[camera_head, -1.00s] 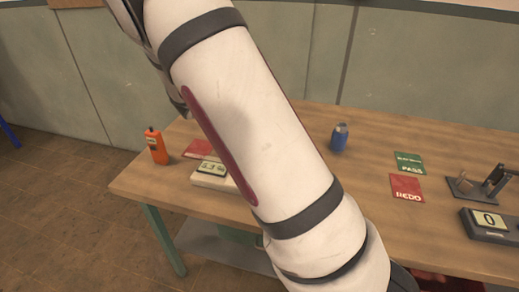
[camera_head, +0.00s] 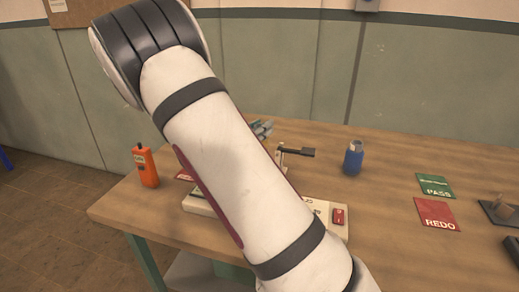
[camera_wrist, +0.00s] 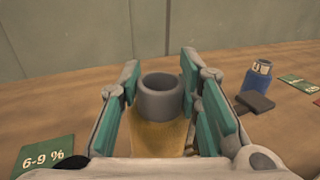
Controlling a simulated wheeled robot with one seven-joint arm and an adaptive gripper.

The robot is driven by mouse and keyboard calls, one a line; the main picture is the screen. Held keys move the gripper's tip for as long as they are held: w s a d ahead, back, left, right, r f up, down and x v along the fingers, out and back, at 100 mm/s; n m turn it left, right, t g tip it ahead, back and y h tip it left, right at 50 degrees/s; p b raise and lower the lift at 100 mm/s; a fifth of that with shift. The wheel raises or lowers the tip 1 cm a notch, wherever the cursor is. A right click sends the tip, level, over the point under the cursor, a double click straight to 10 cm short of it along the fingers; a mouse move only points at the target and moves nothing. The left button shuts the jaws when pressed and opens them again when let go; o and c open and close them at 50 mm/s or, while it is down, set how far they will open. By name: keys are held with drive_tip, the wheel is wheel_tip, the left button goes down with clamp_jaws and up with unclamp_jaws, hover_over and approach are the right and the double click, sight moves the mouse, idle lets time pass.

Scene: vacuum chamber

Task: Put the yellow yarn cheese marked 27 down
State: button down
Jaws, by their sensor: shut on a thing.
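The yellow yarn cheese (camera_wrist: 158,136), with a grey tube core (camera_wrist: 160,97) standing out of its top, is between the teal fingers of my gripper (camera_wrist: 172,112) in the wrist view. My gripper is shut on it. The cheese looks about upright. No marking 27 shows on the visible part. Its underside is hidden, so I cannot tell whether it touches anything below. In the head view my arm covers the cheese, and only a bit of my gripper (camera_head: 262,130) shows behind the arm.
A white device with a red switch (camera_head: 338,216) and a dark-handled lever (camera_head: 295,152) is partly behind my arm. An orange tester (camera_head: 146,166) stands left. A green "6-9 %" card (camera_wrist: 43,156) shows nearby.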

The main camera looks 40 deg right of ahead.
wheel_tip(320, 180, down, 5)
drive_tip(key=shift+r+b, duration=0.1)
drive_tip(key=shift+b, duration=0.2)
drive_tip(key=c, duration=1.2)
unclamp_jaws()
drive_tip(key=shift+f, duration=0.2)
drive_tip(key=shift+o, duration=0.2)
drive_tip(key=shift+r, duration=0.15)
